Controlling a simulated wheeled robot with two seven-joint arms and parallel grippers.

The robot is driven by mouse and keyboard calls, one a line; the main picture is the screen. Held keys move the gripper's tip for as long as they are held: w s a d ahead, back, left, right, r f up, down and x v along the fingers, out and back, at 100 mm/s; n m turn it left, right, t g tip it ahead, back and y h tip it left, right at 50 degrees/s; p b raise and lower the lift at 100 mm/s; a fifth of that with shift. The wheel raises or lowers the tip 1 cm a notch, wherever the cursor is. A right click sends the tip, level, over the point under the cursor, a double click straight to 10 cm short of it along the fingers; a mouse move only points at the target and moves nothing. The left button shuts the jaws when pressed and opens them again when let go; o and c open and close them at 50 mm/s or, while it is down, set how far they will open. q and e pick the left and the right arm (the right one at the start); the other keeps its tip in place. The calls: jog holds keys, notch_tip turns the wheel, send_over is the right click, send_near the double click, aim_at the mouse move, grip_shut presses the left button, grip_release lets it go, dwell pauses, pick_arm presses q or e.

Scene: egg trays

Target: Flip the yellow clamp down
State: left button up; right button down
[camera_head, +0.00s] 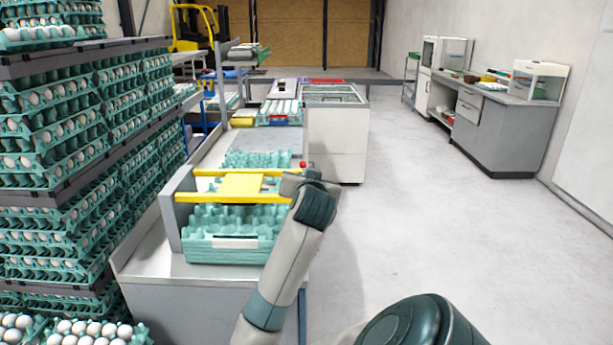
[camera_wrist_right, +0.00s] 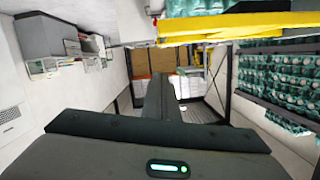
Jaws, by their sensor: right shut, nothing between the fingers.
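The yellow clamp (camera_head: 240,186) is two bars joined by a flat plate. In the head view it lies roughly level across the top of the teal egg tray stack (camera_head: 215,249) on the steel bench. My right gripper (camera_head: 292,183) is at the clamp's right end and hides that end. In the right wrist view, my right gripper's fingers (camera_wrist_right: 159,88) are together and empty. The yellow clamp (camera_wrist_right: 235,27) crosses the top of that view, beside the fingers. I cannot tell whether they touch it. My left gripper is in neither view.
A grey upright plate (camera_head: 173,215) stands at the left of the tray stack. Tall stacks of egg-filled trays (camera_head: 75,170) line the left side. A white cabinet (camera_head: 336,140) stands beyond the bench. The floor (camera_head: 430,230) to the right is clear.

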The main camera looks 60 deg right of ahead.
jog(key=shift+v, duration=1.05)
